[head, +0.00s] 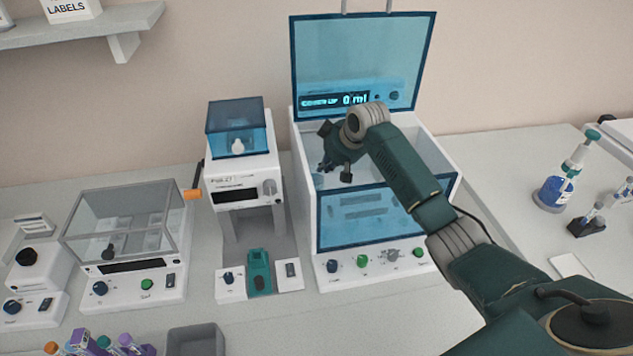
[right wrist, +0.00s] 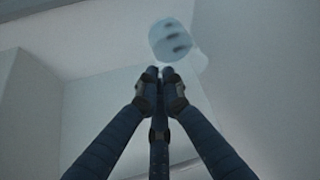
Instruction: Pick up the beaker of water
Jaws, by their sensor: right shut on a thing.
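My right gripper (head: 338,165) is inside the open white machine (head: 441,154), behind its blue front panel. In the right wrist view my fingers (right wrist: 160,75) are drawn together at the edge of a small pale blue, see-through round thing with dark marks, which looks like the beaker (right wrist: 170,40). The gripper is shut on it at the tips. In the head view the beaker cannot be made out; the arm and panel cover that spot. The water level cannot be told. My left gripper is not in view.
The machine's blue lid (head: 335,55) stands open, with a display reading "0 ml". A white device (head: 240,165) and a lidded box (head: 125,225) stand to its left. Tubes (head: 105,345) and a grey bin (head: 195,340) are at the front. A blue bottle (head: 555,190) stands right.

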